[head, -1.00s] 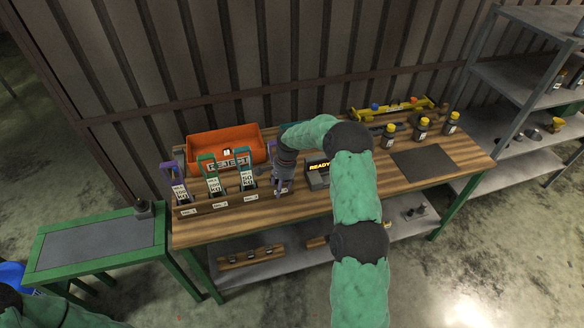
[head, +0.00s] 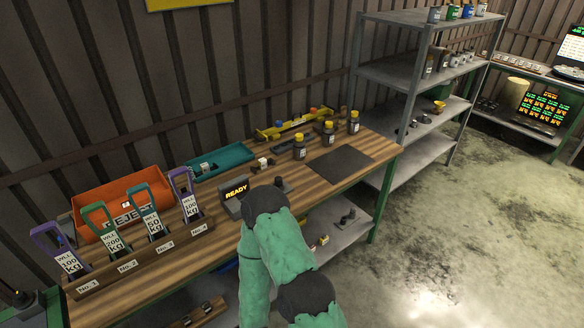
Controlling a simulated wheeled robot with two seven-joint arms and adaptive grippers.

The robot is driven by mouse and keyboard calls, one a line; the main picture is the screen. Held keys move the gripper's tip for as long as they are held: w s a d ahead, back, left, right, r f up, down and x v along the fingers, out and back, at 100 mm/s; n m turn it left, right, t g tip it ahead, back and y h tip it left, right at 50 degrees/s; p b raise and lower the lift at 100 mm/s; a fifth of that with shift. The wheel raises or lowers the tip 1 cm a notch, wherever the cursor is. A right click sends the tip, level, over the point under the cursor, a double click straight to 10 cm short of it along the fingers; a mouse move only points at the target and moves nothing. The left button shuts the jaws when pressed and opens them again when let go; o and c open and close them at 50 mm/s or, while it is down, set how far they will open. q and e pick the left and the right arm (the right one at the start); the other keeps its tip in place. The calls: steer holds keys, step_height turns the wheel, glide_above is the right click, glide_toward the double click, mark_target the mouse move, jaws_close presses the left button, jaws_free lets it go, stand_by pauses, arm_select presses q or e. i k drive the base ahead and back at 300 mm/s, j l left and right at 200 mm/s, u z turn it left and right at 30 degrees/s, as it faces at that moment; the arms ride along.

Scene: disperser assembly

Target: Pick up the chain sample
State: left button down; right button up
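I cannot make out for certain which thing is the chain sample. Four tagged handles stand upright in a wooden rack (head: 140,262) on the workbench: a purple one (head: 52,245), a green one (head: 105,232), a teal one (head: 148,213) and another purple one (head: 186,190). Their tags carry WLL ratings, and the slots are labelled No.1 to No.4. My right arm comes up from the bottom centre, in front of the bench. Its gripper is hidden behind the arm. My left gripper is out of view.
An orange reject bin (head: 120,195) stands behind the rack. A teal tray (head: 220,162), a READY display (head: 236,192), yellow-capped bottles (head: 328,132), a yellow fixture (head: 293,123) and a dark mat (head: 340,163) are on the bench. Grey shelves (head: 400,72) stand at right.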

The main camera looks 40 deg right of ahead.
mark_target(263, 164)
steer(key=i+z, duration=0.15)
steer(key=z, duration=0.3)
steer(key=i+j+z, duration=0.1)
steer(key=z, duration=0.3)
steer(key=j+z, duration=0.2)
steer(key=z, duration=0.25)
steer(key=i+j+z, duration=0.15)
steer(key=z, duration=0.25)
steer(key=j, duration=0.3)
steer(key=i+j, duration=0.15)
steer(key=j+z, duration=0.05)
steer(key=j, duration=0.05)
